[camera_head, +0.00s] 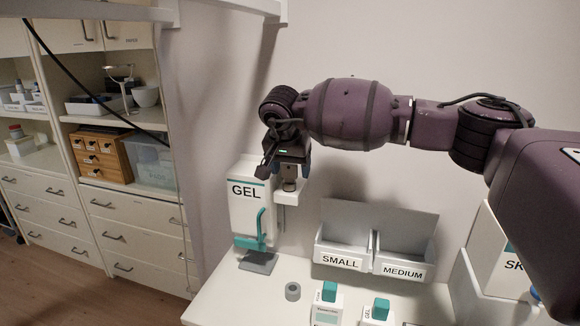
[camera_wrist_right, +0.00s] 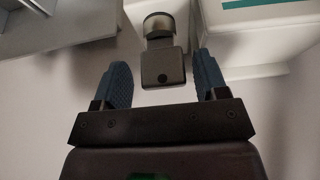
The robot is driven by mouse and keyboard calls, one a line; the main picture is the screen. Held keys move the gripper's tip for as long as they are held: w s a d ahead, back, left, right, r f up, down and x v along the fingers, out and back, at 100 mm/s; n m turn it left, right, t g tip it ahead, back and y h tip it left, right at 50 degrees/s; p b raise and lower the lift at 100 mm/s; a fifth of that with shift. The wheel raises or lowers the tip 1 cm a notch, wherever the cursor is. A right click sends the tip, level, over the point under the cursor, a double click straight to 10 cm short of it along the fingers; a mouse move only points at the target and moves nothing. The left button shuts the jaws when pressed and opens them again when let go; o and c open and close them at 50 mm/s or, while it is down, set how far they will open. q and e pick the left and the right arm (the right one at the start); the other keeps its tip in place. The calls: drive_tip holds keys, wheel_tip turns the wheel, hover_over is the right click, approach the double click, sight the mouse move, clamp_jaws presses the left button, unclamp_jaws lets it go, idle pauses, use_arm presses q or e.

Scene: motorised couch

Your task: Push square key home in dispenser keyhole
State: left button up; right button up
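The white dispenser (camera_head: 246,205), marked GEL with a teal lever, hangs on the wall at the centre left. A small white ledge (camera_head: 293,194) juts from its right side. A small metallic piece, apparently the key (camera_head: 289,185), stands upright at this ledge, just below my right gripper (camera_head: 290,165). In the right wrist view, the dark square-headed key (camera_wrist_right: 163,66) lies between the two blue fingertips of my right gripper (camera_wrist_right: 163,80). The fingers are apart, with a gap on both sides of it. The keyhole cannot be made out. My left gripper is out of view.
Below is a white counter (camera_head: 245,296) with a small grey ring (camera_head: 292,291) and teal-capped bottles (camera_head: 329,291). Grey bins marked SMALL and MEDIUM (camera_head: 373,258) sit against the wall. A shelf unit (camera_head: 100,200) stands at left.

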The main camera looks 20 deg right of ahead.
drive_tip(key=shift+w+a+r, duration=0.1)
idle(0.4)
drive_tip(key=shift+a+r, duration=0.1)
drive_tip(key=shift+r, duration=0.2)
drive_tip(key=b+v, duration=0.1)
drive_tip(key=v, duration=0.9)
drive_tip(key=shift+s, duration=0.25)
drive_tip(key=shift+f, duration=0.1)
